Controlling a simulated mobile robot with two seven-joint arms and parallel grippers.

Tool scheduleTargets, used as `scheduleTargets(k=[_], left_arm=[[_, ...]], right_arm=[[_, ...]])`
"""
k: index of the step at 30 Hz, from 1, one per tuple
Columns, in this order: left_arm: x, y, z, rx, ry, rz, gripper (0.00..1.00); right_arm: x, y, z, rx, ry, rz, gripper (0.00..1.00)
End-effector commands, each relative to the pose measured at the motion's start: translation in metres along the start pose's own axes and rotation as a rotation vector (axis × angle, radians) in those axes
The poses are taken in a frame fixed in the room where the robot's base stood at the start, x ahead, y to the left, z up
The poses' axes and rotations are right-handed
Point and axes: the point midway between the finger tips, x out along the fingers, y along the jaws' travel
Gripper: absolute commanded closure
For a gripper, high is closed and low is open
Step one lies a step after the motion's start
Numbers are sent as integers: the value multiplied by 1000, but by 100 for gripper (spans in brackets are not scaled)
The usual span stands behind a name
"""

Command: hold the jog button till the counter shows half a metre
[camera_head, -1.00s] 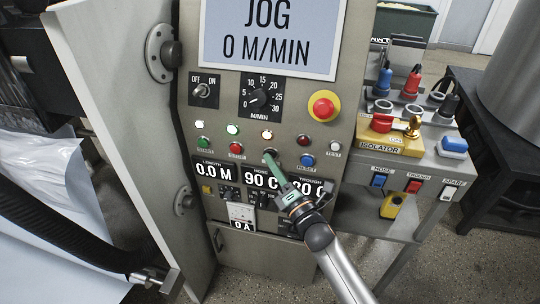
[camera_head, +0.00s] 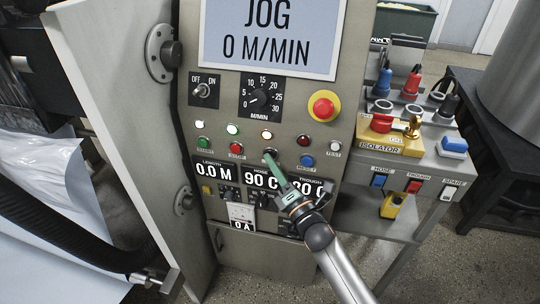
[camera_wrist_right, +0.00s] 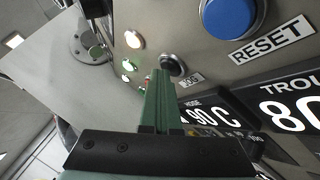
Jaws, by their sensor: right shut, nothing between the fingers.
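The jog button (camera_head: 270,155) is a dark round button in the lower button row of the control panel, partly hidden by my fingertips. It also shows in the right wrist view (camera_wrist_right: 172,65), just beyond the fingertips. My right gripper (camera_head: 274,165) is shut and empty, its green fingers pointing up at the button. I cannot tell if the tips touch it. In the wrist view, the right gripper (camera_wrist_right: 160,76) has its fingers together. The length counter (camera_head: 214,170) reads 0.0 M. The screen (camera_head: 268,35) reads JOG, 0 M/MIN. My left gripper is not in view.
The blue reset button (camera_head: 307,160) is right of the jog button and the red button (camera_head: 236,148) is left. A red emergency stop (camera_head: 323,106) is above right. A shelf with an isolator (camera_head: 390,140) stands right. A black hose (camera_head: 70,235) is at left.

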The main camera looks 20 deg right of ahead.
Motion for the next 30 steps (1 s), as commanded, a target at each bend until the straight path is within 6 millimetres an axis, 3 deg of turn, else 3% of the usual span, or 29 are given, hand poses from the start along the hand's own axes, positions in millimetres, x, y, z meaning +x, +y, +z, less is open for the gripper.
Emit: scheduleTargets(k=[30], left_arm=[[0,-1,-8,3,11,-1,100]], right_arm=[[-11,8,-8,0,0,0,100]])
